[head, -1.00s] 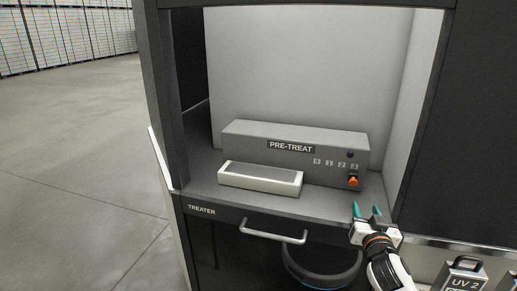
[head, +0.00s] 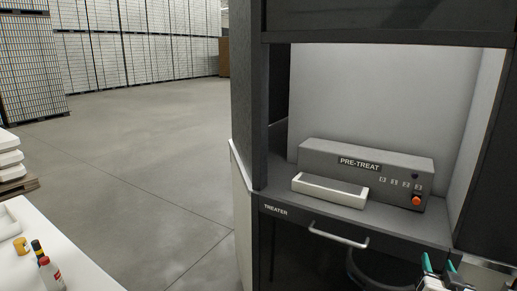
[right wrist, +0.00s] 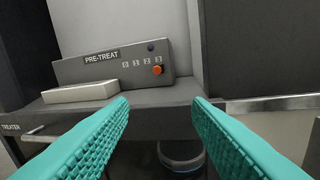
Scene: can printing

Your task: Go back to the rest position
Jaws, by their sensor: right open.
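My right gripper (head: 438,268) shows at the lower right edge of the head view, in front of the treater cabinet. In the right wrist view its two teal fingers (right wrist: 160,108) are spread wide with nothing between them. The grey PRE-TREAT unit (head: 372,172) stands inside the open cabinet bay, with an orange knob (head: 416,201) at its right end; the unit also shows ahead of the fingers in the right wrist view (right wrist: 105,68). A white shallow tray (head: 330,190) sits in front of the unit. My left gripper is not in view.
The treater cabinet has a drawer with a metal handle (head: 338,236). Stacked pallets (head: 125,45) stand far back. The grey floor between is clear.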

